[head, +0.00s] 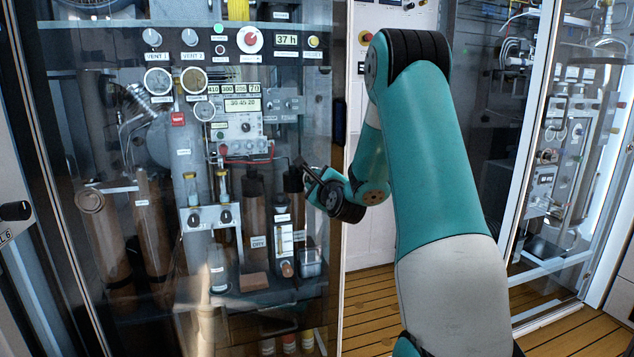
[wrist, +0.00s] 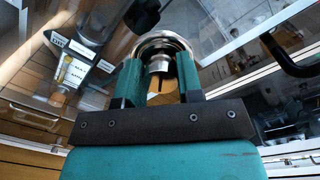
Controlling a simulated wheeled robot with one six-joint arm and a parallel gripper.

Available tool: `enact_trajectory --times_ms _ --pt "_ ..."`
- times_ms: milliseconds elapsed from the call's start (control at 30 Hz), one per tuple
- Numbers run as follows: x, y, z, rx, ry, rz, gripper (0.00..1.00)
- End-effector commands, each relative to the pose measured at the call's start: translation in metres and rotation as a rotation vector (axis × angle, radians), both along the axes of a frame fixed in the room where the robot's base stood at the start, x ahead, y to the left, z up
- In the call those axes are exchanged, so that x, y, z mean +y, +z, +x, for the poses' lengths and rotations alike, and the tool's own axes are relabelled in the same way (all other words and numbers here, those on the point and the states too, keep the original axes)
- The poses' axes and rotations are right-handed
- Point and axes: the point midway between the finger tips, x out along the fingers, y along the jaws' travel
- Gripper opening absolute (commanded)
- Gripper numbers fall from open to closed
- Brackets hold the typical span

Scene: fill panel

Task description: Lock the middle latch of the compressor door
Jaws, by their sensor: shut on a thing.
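The compressor door (head: 325,270) is a glass door at the left of the head view, with gauges and bottles behind it. My gripper (head: 308,178) is at the door's right edge, about mid-height, and is small and dark there. In the wrist view my gripper (wrist: 160,75) has its two teal fingers closed around a silver metal piece (wrist: 160,63) with a rounded collar. I take this to be the middle latch; my gripper and wrist hide it in the head view. Whether the latch is locked cannot be told.
A dark curved handle (wrist: 290,58) shows at the right of the wrist view. Another glass cabinet (head: 570,170) stands at the right. Wooden floor (head: 368,305) lies open between them.

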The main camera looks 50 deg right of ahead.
Motion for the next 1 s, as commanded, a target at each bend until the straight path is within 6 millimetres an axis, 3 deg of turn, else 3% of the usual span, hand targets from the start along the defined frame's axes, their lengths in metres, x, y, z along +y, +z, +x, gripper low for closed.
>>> enact_trajectory --times_ms 600,1000 --pt "0.0017 -0.003 0.0011 0.3 0.003 -0.494 0.1" --pt "0.0018 -0.0033 0.0011 0.435 0.003 -0.711 0.1"
